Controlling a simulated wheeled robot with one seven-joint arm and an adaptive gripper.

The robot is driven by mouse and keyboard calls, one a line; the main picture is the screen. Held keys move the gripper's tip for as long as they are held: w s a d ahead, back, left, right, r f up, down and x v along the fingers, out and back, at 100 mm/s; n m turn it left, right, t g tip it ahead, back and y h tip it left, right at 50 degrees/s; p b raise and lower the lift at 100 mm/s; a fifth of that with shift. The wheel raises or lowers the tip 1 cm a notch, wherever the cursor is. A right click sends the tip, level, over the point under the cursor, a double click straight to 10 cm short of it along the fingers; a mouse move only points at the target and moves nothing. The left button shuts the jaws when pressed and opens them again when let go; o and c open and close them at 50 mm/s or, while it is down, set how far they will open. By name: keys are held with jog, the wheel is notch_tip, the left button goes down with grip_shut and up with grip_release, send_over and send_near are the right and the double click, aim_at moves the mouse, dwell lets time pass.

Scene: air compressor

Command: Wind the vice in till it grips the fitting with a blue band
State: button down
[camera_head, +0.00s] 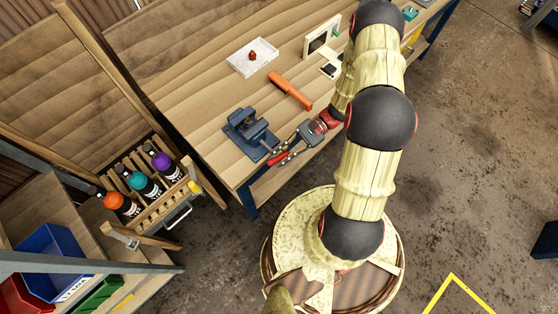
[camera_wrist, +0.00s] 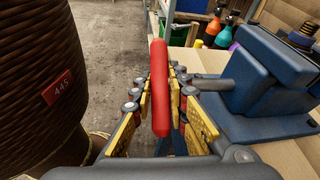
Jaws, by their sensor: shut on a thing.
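The blue-grey vice (camera_head: 250,133) sits on the bench near its front edge. In the wrist view its body (camera_wrist: 262,75) fills the right side. My gripper (camera_head: 276,156) is at the front of the vice. In the wrist view my gripper (camera_wrist: 160,88) has its yellow-padded fingers on both sides of the upright red handle (camera_wrist: 160,75) and is shut on it. A dark, ringed piece (camera_wrist: 300,38) shows at the top of the vice, partly cut off. I cannot make out a blue band on it, nor whether the jaws touch it.
An orange bar-shaped tool (camera_head: 290,91) lies behind the vice. A wooden frame (camera_head: 322,36) stands farther back. A wooden crate (camera_head: 160,212) with several bottles stands to the left. A brown ribbed drum (camera_wrist: 40,80) fills the wrist view's left.

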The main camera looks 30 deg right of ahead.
jog(key=shift+s+a+f+g+y+b, duration=0.1)
jog(key=shift+s+f+g+y+b, duration=0.1)
jog(key=shift+y+b, duration=0.65)
jog(key=shift+s+f+g+y+b, duration=0.1)
jog(key=shift+g+y+b, duration=0.1)
jog(key=shift+y+b, duration=0.6)
jog(key=shift+r+m, duration=0.1)
jog(key=shift+m, duration=0.2)
jog(key=c, duration=2)
grip_release()
jog(key=shift+o, duration=1.3)
jog(key=shift+r, duration=0.1)
jog(key=shift+w, duration=0.1)
jog(key=shift+d, duration=0.2)
jog(key=d, duration=0.4)
jog(key=w+d, duration=0.1)
jog(key=d, duration=0.2)
jog(key=w+d, duration=0.1)
jog(key=d, duration=0.3)
jog(key=shift+d, duration=0.35)
